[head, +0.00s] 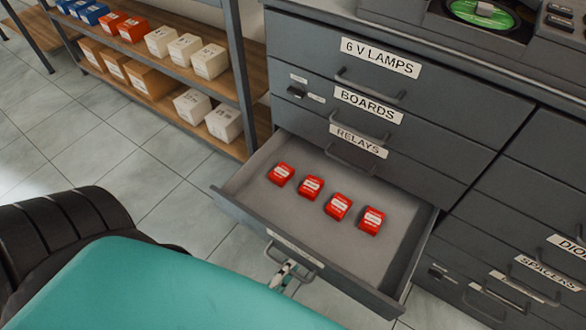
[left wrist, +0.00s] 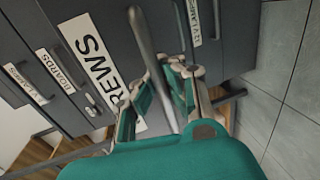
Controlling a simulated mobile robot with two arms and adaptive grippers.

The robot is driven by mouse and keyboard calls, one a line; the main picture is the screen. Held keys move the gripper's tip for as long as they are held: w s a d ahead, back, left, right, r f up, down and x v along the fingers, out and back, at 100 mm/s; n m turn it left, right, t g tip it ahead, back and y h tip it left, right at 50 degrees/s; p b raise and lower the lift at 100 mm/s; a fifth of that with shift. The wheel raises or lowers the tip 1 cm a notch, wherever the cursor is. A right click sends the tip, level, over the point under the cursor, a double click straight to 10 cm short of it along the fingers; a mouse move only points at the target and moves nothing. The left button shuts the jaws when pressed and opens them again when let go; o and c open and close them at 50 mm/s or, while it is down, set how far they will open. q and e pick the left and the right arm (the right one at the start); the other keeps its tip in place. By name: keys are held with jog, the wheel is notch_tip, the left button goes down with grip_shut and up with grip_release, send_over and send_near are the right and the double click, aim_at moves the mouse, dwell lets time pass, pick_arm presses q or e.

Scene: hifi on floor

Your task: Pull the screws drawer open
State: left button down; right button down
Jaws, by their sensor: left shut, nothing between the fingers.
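The screws drawer (head: 375,262) stands well open in the head view, with several red boxes (head: 338,207) on its floor. Its front label is too small to read there; in the left wrist view a large label (left wrist: 96,62) ends in "REWS", its start cut off. My left gripper (head: 286,270) is at the drawer's handle (head: 310,265), fingers shut with nothing gripped between them. In the left wrist view the handle bar (left wrist: 142,38) crosses right in front of the fingers (left wrist: 172,72); whether they touch it I cannot tell. My right gripper is not in view.
Closed drawers labelled 6 V lamps (head: 380,58), boards (head: 367,105) and relays (head: 358,141) sit above the open one. More drawers (head: 540,270) are at right. A shelf (head: 170,100) with small boxes stands at left. Tiled floor (head: 180,225) is clear between.

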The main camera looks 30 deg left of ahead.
pick_arm(q)
jog(key=shift+r, duration=0.1)
jog(key=c, duration=1.4)
grip_release()
jog(key=shift+s, duration=0.1)
jog(key=v, duration=1.1)
jog(key=shift+s, duration=0.4)
